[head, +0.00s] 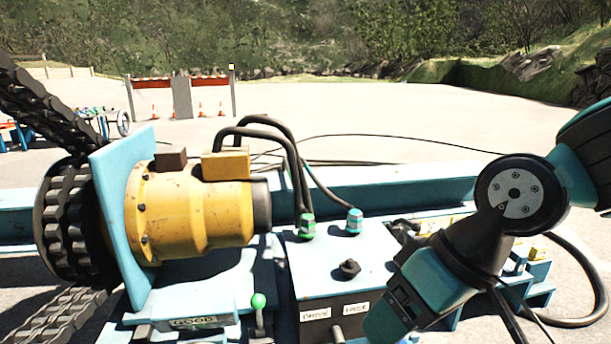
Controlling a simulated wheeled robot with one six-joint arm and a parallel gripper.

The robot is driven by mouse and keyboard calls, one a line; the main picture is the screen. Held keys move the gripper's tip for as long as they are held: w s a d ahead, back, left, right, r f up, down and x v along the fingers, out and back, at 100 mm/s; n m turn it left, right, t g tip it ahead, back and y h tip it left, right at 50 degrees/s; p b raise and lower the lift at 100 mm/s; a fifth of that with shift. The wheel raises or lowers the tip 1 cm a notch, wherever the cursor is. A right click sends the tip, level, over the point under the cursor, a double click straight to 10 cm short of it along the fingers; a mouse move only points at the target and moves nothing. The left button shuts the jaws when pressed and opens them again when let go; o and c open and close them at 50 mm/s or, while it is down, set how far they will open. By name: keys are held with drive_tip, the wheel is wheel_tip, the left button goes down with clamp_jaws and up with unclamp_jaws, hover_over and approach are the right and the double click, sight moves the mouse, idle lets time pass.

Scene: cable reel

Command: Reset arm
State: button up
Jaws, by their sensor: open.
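My arm comes in from the right edge, with its grey round joint cap facing me and its teal and black wrist angled down to the left. My gripper (403,235) shows only as small dark shapes just past the wrist, largely hidden behind it. Its jaws look open, and I see nothing held between them. It is in front of the blue machine's right part, right of the hose fittings. I cannot tell how far it is from the machine.
A yellow motor (195,215) and black chain (70,215) sit at the left. Black hoses (290,150) rise from green and blue fittings above a blue control box (335,265). A green-knobbed lever (258,302) stands in front. Open paved ground (370,120) lies behind.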

drive_tip(key=s+d+r+g+h+p, duration=0.1)
drive_tip(key=s+d+r, duration=0.1)
drive_tip(key=s+d, duration=0.4)
wheel_tip(320, 180, up, 33)
drive_tip(key=a+p, duration=0.1)
drive_tip(key=p, duration=3.2)
drive_tip(key=shift+s+a, duration=0.35)
drive_tip(key=shift+s, duration=0.1)
drive_tip(key=shift+r, duration=0.1)
